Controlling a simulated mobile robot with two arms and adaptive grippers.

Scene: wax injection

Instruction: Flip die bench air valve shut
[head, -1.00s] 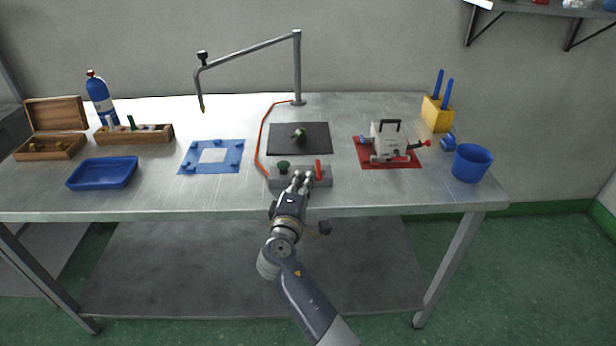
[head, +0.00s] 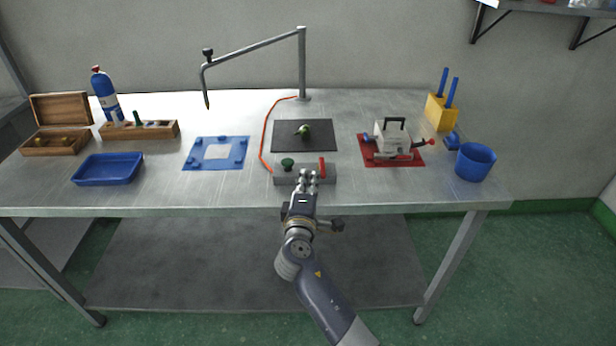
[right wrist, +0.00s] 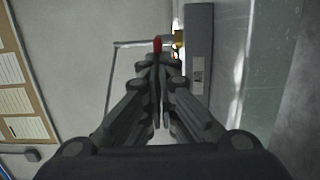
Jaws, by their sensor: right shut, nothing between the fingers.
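The die bench air valve is a grey block (head: 283,180) at the table's front edge, with a green knob (head: 288,163) on its left and a red lever (head: 322,166) on its right. The lever looks upright. My right gripper (head: 309,176) is shut and empty at the block's front, just left of the lever, covering part of the block. In the right wrist view, the red lever (right wrist: 158,44) shows just past my shut fingertips (right wrist: 158,60), with the grey block (right wrist: 198,75) to the right. I cannot tell whether they touch. My left gripper is out of view.
A dark mat (head: 327,140) with a small green object lies behind the block. An orange hose (head: 263,140) runs at its left. A blue frame mat (head: 197,164) lies left; a red mat (head: 420,159) with a white handled box (head: 391,136) lies right.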

